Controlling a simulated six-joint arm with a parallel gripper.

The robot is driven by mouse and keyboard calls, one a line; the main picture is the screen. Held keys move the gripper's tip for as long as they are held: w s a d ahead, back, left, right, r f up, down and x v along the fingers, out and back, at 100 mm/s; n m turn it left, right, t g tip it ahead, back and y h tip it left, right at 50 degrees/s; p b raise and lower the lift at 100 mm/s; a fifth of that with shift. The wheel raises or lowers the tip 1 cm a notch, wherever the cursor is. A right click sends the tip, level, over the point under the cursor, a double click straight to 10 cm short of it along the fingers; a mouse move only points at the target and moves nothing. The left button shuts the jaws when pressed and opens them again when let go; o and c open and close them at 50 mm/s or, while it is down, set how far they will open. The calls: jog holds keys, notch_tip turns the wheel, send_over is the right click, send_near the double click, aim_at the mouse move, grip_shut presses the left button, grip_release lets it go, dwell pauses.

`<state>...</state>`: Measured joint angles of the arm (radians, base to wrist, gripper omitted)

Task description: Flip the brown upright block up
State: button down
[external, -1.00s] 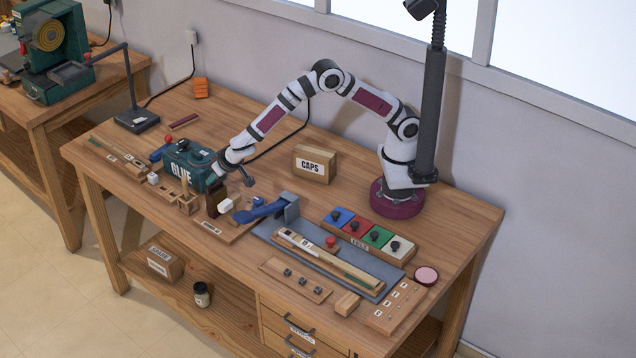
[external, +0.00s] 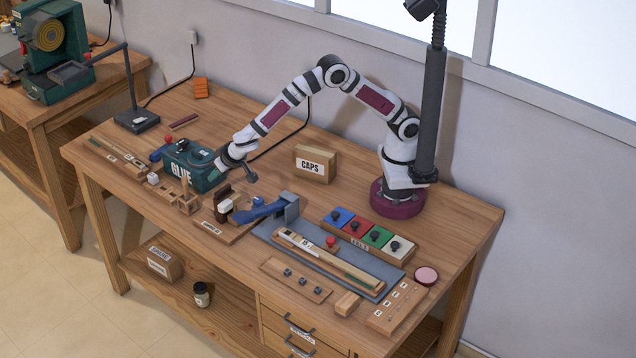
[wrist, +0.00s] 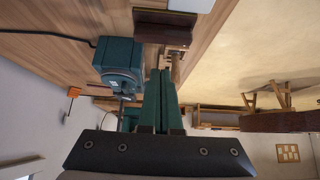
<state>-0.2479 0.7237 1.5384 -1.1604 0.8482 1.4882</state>
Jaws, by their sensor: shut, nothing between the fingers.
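The dark brown block (external: 222,213) is on a small wooden board left of the blue-handled tool. A pale piece (external: 226,205) is against it, and I cannot tell how the two touch. In the wrist view the brown block (wrist: 165,27) lies across the top, with a pale face (wrist: 190,4) at the upper edge.
A small wooden fixture with a peg (external: 187,203) stands left of the block. The blue-handled tool (external: 258,211) is close on its right. The CAPS box (external: 315,164) stands farther back. Bare tabletop lies between the CAPS box and the glue pot.

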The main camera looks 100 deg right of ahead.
jog(key=v, duration=0.7)
jog(key=shift+r, duration=0.3)
jog(key=shift+s, duration=0.1)
jog(key=s+d+r+g+y, duration=0.1)
jog(key=s+d+r+g, duration=0.15)
jog(key=s, duration=0.45)
jog(key=s+d+r+g+y, duration=0.1)
jog(key=s+d+r, duration=0.15)
jog(key=s, duration=0.55)
jog(key=s+a+f+n+g+y, duration=0.1)
jog(key=s+a+y, duration=0.1)
jog(key=s, duration=0.9)
jog(key=s+a+f+n+g+y, duration=0.1)
jog(key=s+a+n+y, duration=0.1)
jog(key=s, duration=1)
jog(key=shift+f+y, duration=0.3)
jog(key=shift+y, duration=0.4)
